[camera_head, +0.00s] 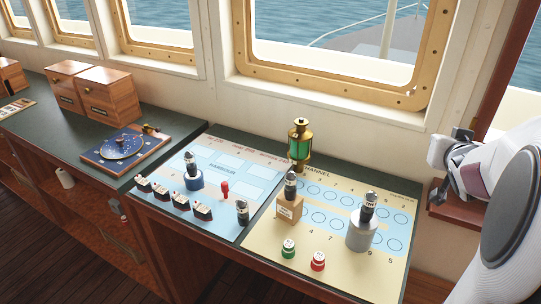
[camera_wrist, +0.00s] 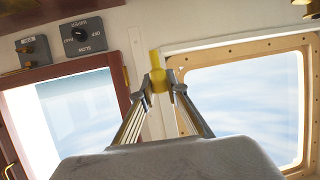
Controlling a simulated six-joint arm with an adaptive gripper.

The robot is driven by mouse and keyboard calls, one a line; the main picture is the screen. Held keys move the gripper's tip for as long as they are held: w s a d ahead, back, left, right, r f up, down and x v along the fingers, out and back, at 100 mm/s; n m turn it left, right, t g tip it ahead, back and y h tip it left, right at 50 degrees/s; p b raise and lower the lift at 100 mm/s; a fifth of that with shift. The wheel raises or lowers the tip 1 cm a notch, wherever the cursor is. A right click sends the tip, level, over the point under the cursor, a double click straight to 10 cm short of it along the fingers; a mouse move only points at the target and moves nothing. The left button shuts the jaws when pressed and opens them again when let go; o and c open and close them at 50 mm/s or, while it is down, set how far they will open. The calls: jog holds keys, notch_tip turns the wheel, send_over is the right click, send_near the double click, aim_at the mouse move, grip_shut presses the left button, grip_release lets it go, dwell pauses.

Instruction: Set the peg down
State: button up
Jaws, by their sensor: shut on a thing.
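My gripper (camera_wrist: 159,88) shows in the wrist view, with both fingers closed on a yellow peg (camera_wrist: 155,64). The peg points up in that view, against the wall and window frame. On the board, a red peg (camera_head: 225,188) stands on the blue left half.
The board's right half (camera_head: 262,240) has rows of numbered circles. A brass lantern (camera_head: 300,140) stands behind. Several small dark blocks (camera_head: 181,202) line the left front.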

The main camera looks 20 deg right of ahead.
jog(key=shift+w+a+r, duration=0.4)
jog(key=shift+w+a, duration=0.5)
jog(key=shift+w, duration=4)
jog(key=shift+w+a+r, duration=0.35)
jog(key=shift+w+a, duration=0.55)
jog(key=shift+w, duration=3.95)
jog(key=w+a+f+n+y, duration=0.1)
jog(key=w+a+f, duration=0.1)
jog(key=w+a, duration=0.45)
jog(key=w+a+f, duration=0.3)
jog(key=w+a, duration=0.2)
jog(key=w, duration=0.3)
jog(key=w+a+f, duration=0.2)
jog(key=a+f, duration=0.2)
jog(key=a, duration=0.3)
jog(key=w+a+f+n+t+y, duration=0.1)
jog(key=w+a+f, duration=0.2)
jog(key=a, duration=0.4)
jog(key=shift+a+f, duration=0.2)
jog(key=shift+f, duration=0.6)
jog(key=shift+y, duration=0.3)
jog(key=shift+f, duration=3.1)
